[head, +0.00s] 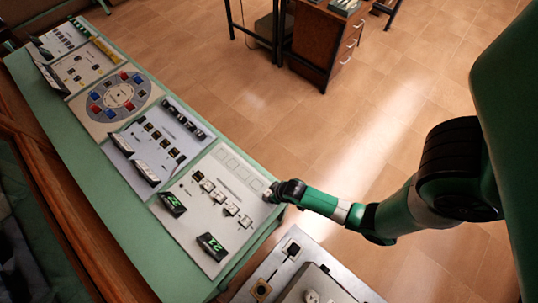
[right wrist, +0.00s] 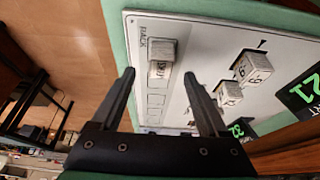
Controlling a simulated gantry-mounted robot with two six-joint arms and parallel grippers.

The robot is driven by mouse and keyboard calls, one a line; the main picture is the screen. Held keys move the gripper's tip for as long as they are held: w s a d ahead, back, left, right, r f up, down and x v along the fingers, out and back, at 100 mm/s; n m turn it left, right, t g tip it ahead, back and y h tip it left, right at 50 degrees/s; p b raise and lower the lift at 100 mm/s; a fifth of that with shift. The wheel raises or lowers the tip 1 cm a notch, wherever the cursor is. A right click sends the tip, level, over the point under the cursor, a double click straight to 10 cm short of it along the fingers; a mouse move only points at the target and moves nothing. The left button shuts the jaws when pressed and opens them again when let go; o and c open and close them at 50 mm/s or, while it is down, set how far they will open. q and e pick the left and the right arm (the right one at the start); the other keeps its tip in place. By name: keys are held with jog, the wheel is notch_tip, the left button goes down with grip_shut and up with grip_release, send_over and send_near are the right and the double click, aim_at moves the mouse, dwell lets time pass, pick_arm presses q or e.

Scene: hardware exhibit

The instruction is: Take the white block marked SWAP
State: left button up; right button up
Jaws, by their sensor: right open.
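The white block with dark lettering that appears to read SWAP (right wrist: 161,58) stands at one end of a row of outlined squares marked RACK on a white panel (right wrist: 210,30). My right gripper (right wrist: 159,74) is open, and the block lies ahead between the lines of its two fingers, with no contact visible. In the head view my right gripper (head: 284,191) hovers at the right edge of the panel (head: 207,255), largely hiding the block. My left gripper is in neither view.
Several other white blocks (head: 219,197) stand on the panel, beside green number displays (head: 211,246). More exhibit panels (head: 155,145) line the green table (head: 90,130) to the left. A grey box (head: 318,288) stands at the bottom, close below my right arm.

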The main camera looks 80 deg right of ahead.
aim_at(269, 193)
jog(key=b+x, duration=0.1)
jog(key=x, duration=0.3)
jog(key=shift+f, duration=0.1)
grip_shut()
